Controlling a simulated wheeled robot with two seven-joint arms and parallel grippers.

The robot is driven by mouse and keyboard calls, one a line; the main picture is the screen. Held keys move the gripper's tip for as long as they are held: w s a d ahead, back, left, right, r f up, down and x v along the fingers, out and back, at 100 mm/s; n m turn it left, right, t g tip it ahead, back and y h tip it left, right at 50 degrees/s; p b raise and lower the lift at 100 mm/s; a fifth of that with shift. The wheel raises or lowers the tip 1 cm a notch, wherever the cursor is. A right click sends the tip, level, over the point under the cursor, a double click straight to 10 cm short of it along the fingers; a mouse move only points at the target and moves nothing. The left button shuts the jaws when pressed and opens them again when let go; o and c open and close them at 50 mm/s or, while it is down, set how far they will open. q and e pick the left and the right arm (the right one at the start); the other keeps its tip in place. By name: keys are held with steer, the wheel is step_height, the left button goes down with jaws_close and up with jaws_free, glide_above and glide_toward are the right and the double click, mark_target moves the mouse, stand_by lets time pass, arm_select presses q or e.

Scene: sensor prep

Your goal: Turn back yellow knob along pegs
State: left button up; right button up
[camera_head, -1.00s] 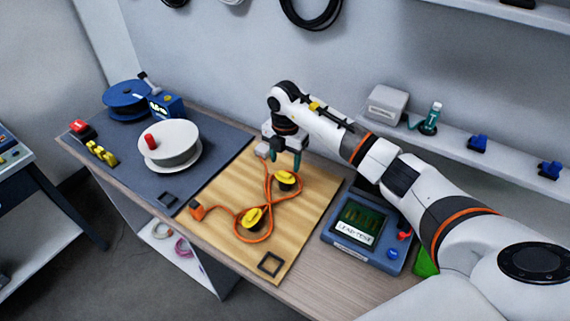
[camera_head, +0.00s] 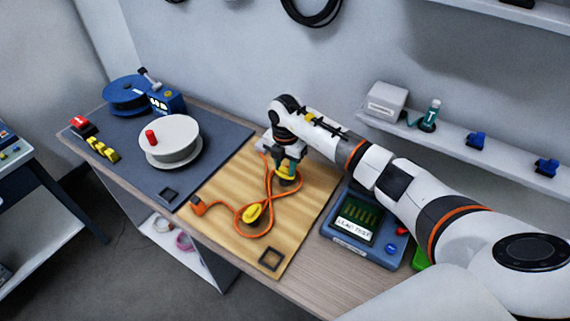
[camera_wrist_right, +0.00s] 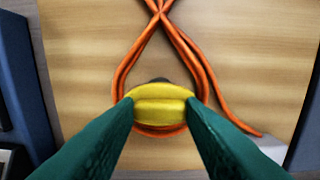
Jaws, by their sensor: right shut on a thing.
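Two yellow knobs stand on the wooden board (camera_head: 225,190), with an orange cable (camera_head: 267,205) looped around them in a figure eight. The far yellow knob (camera_head: 288,172) is between the fingers of my right gripper (camera_head: 289,165). In the right wrist view my right gripper (camera_wrist_right: 160,108) has its green fingertips on both ends of that knob's raised bar (camera_wrist_right: 160,108); the cable (camera_wrist_right: 203,68) passes around it and crosses above it in the picture. The near yellow knob (camera_head: 252,213) stands free, nearer the front of the board. My left gripper is out of view.
A blue tester with a screen (camera_head: 358,220) stands right of the board. A white spool (camera_head: 171,139) and a blue reel (camera_head: 128,93) stand on the dark mat (camera_head: 137,174) to the left. A wall shelf (camera_head: 470,150) runs behind my right arm.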

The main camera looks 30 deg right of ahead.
steer(key=n+b, duration=0.3)
steer(key=n, duration=0.1)
steer(key=shift+f, duration=0.1)
steer(key=n+b, duration=0.3)
steer(key=n, duration=0.2)
steer(key=shift+n, duration=0.3)
steer(key=n+b, duration=0.3)
steer(key=n, duration=0.2)
steer(key=shift+b, duration=0.4)
steer(key=shift+n+b, duration=0.75)
steer(key=shift+n, duration=0.95)
steer(key=shift+r, duration=0.2)
steer(key=o, duration=1)
